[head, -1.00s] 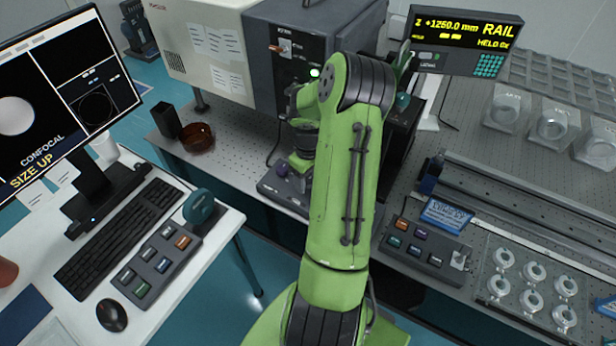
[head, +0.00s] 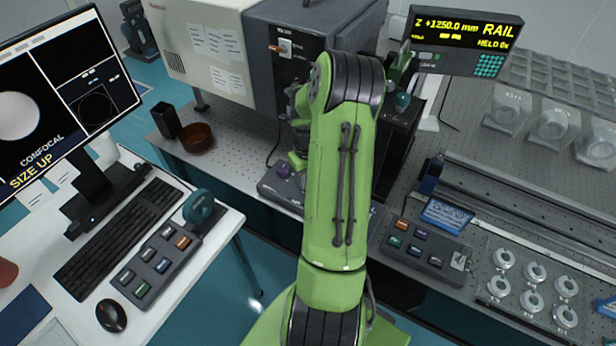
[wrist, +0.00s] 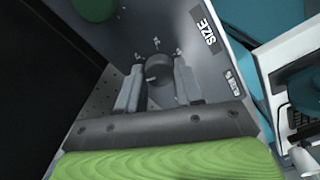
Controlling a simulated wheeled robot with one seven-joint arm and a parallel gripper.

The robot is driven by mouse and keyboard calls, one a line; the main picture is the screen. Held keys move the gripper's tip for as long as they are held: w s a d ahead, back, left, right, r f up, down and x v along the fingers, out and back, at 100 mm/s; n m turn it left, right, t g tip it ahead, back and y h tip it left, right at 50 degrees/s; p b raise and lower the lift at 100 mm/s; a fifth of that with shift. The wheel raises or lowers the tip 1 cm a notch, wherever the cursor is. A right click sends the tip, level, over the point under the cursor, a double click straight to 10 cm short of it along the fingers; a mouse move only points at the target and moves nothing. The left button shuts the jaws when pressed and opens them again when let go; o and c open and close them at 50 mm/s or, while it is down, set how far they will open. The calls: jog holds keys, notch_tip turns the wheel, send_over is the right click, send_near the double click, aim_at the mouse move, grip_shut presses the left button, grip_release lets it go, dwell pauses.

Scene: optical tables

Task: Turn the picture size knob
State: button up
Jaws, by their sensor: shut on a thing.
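The dark round size knob (wrist: 158,66) stands on a grey panel in the wrist view, beside a label reading SIZE (wrist: 208,35). My gripper (wrist: 157,76) has one grey finger on each side of the knob and is shut on it. In the head view my green arm reaches away over the bench and hides the gripper and the knob. The monitor (head: 68,95) at left reads CONFOCAL and SIZE UP, with a white disc (head: 16,116) on its dark screen.
A button box (head: 425,250) and ring-shaped parts (head: 533,272) lie at right. A brown dish (head: 197,138) and a black cup (head: 166,120) stand on the bench at left.

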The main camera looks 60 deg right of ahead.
jog(key=m, duration=0.4)
jog(key=shift+m+b, duration=0.3)
jog(key=shift+m, duration=1.9)
jog(key=o, duration=1)
jog(key=shift+o, duration=0.2)
notch_tip(320, 180, up, 16)
jog(key=p, duration=0.3)
